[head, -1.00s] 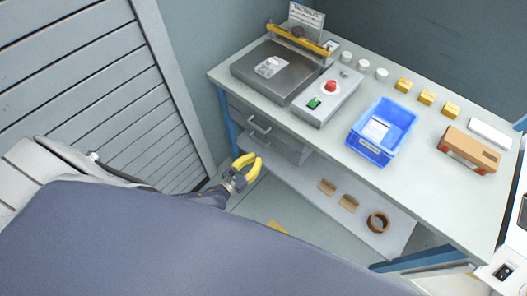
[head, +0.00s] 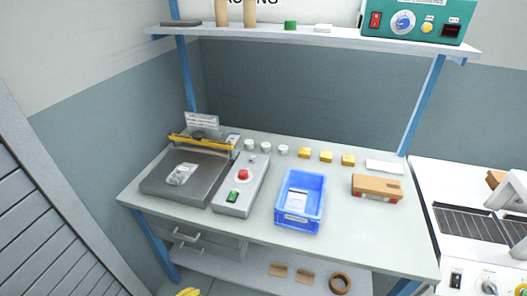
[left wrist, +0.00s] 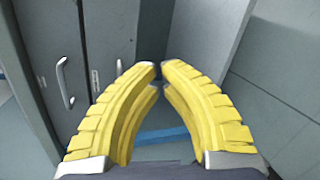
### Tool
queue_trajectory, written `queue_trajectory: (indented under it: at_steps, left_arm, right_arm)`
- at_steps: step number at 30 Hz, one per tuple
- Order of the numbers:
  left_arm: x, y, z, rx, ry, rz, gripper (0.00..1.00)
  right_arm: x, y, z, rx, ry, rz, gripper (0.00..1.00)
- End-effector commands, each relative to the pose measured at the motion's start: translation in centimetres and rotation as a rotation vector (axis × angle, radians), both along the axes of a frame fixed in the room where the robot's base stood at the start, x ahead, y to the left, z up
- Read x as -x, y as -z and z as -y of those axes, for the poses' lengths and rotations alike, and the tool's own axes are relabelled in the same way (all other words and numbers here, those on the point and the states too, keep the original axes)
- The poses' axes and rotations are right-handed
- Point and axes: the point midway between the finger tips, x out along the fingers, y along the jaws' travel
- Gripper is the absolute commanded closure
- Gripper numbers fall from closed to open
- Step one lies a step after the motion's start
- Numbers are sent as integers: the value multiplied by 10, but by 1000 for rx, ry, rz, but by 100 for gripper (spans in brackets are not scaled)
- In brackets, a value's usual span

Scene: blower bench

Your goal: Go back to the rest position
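My left gripper (head: 188,292) shows only as a bit of yellow at the bottom edge of the head view, below the bench's left part. In the left wrist view its two yellow ribbed fingers (left wrist: 160,68) lean together with tips almost meeting and nothing between them. It is apart from the grey drawer fronts and handle in that view. My right gripper is not in view.
The bench (head: 345,235) carries a blue bin (head: 285,208), a sealer (head: 160,190), a control box (head: 230,208) and a brown box (head: 377,188). A shelf (head: 330,38) holds a green device (head: 415,20). A louvred panel (head: 40,240) stands at the left.

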Motion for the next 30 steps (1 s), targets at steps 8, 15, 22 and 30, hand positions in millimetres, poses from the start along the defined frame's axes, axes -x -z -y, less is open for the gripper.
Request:
queue_trajectory:
  at_steps: [8, 15, 22, 30]
  left_arm:
    - [34, 92, -29, -787, 291, 50, 100]
    - [109, 184, -61, -1378, 703, -2, 100]
    - [234, 259, -73, -1658, 1202, -115, 100]
    - [355, 293, -36, -1579, 1411, -258, 100]
  right_arm:
    - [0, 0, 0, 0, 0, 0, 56]
    - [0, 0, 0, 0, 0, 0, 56]
    - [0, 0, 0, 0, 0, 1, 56]
    - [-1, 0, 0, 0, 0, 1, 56]
